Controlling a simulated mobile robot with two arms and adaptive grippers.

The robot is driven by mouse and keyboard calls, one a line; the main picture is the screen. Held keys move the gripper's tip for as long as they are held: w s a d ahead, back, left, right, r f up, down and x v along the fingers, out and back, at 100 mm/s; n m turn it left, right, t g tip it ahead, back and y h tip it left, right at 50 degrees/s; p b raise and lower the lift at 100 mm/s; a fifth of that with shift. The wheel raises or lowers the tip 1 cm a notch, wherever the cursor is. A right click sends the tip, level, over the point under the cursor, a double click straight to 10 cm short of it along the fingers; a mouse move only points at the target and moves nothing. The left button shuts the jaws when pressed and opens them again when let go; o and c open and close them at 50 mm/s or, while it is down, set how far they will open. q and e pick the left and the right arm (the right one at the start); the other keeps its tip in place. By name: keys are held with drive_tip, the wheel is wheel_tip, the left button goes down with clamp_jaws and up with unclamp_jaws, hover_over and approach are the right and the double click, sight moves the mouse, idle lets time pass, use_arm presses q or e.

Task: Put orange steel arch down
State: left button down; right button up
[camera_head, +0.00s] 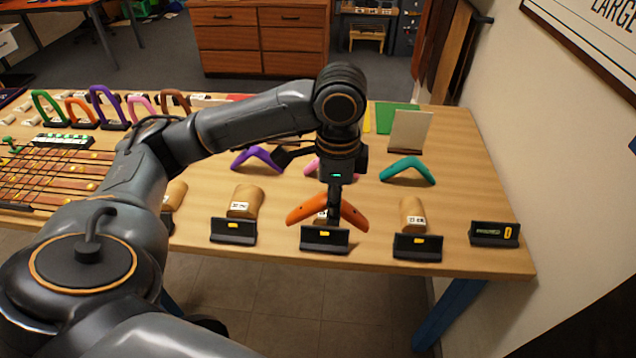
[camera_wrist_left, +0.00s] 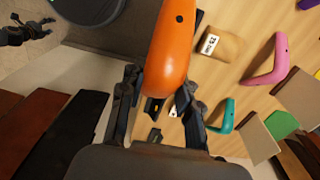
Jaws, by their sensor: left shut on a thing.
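My left gripper (camera_head: 334,212) points down and is shut on the orange steel arch (camera_head: 299,212) at its middle. The arch's two legs slope down to either side, just behind a black label stand (camera_head: 324,239). A white tag shows behind the arch, but the arch and fingers mostly hide what lies beneath. I cannot tell whether the arch touches anything below. In the left wrist view the arch (camera_wrist_left: 173,45) stretches up from between the fingers (camera_wrist_left: 160,100). A dark claw-like shape (camera_wrist_left: 28,32) at the top left of that view seems to be my right gripper; its state is unclear.
Wooden saddle blocks (camera_head: 242,201) and (camera_head: 413,213) stand on either side. Purple (camera_head: 258,157) and teal (camera_head: 407,169) arches lie behind; a pink arch (camera_head: 311,167) is partly hidden by my arm. A black stand (camera_head: 494,234) is near the right edge. Bare table (camera_head: 465,185) lies right.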

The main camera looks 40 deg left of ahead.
use_arm(q)
drive_tip(key=w+a+f, duration=0.2)
drive_tip(key=w+f, duration=0.1)
drive_tip(key=w+a+f+p, duration=0.1)
drive_tip(key=w+a+f, duration=0.2)
drive_tip(key=w, duration=0.1)
drive_tip(key=w+a+f+p, duration=0.1)
drive_tip(key=w+a+f, duration=0.1)
drive_tip(key=w+f, duration=0.1)
drive_tip(key=shift+w+a+f, duration=0.25)
drive_tip(key=shift+w+a, duration=0.15)
drive_tip(key=shift+w, duration=0.35)
drive_tip(key=shift+w+a+f, duration=0.15)
drive_tip(key=shift+f, duration=0.1)
wheel_tip(320, 180, down, 2)
drive_tip(key=shift+f+p, duration=0.1)
drive_tip(key=shift+p, duration=0.5)
drive_tip(key=shift+f, duration=0.55)
use_arm(e)
drive_tip(key=shift+t, duration=0.3)
drive_tip(key=w+r, duration=0.2)
drive_tip(key=w, duration=0.1)
drive_tip(key=w+r, duration=0.1)
drive_tip(key=shift+w+a+r, duration=0.15)
drive_tip(key=shift+a+r, duration=0.1)
drive_tip(key=shift+r, duration=0.05)
